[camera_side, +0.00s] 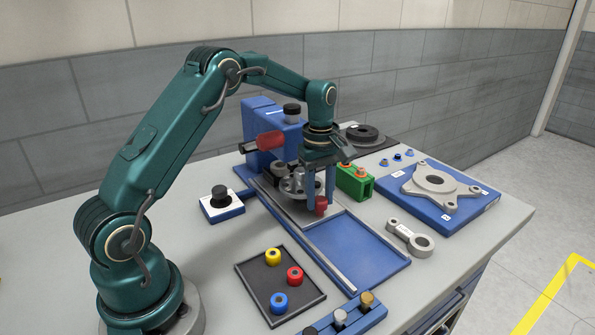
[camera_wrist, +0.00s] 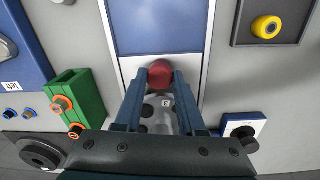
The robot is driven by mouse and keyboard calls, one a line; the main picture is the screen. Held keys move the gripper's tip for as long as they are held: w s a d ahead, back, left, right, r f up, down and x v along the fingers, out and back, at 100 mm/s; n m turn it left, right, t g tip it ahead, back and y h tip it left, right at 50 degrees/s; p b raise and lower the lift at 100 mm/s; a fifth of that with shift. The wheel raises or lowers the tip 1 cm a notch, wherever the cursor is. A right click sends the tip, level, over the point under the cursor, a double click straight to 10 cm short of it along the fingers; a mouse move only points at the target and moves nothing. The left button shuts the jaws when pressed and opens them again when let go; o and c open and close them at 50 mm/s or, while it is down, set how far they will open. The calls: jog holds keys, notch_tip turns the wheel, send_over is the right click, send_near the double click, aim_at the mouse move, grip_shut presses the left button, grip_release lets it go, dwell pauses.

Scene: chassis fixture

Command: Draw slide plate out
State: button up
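The light grey slide plate (camera_side: 299,217) lies between the rails of the blue fixture base (camera_side: 365,248), toward its back end. A red knob (camera_side: 321,206) stands at the plate's front edge. My gripper (camera_side: 320,196) points down over the plate, with its blue fingers at the knob. In the wrist view the knob (camera_wrist: 160,72) sits between the fingertips (camera_wrist: 160,78), which appear against both its sides. A round grey part on the plate is partly hidden behind my fingers. The base in front of the plate is bare.
A blue housing with a red handle (camera_side: 270,140) stands behind the plate. A green block (camera_side: 354,183) is close on the right. A black tray (camera_side: 262,302) with coloured rings and a black-knobbed box (camera_side: 221,204) lie left. A grey link (camera_side: 411,238) lies right.

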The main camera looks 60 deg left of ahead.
grip_shut()
dwell(1.1)
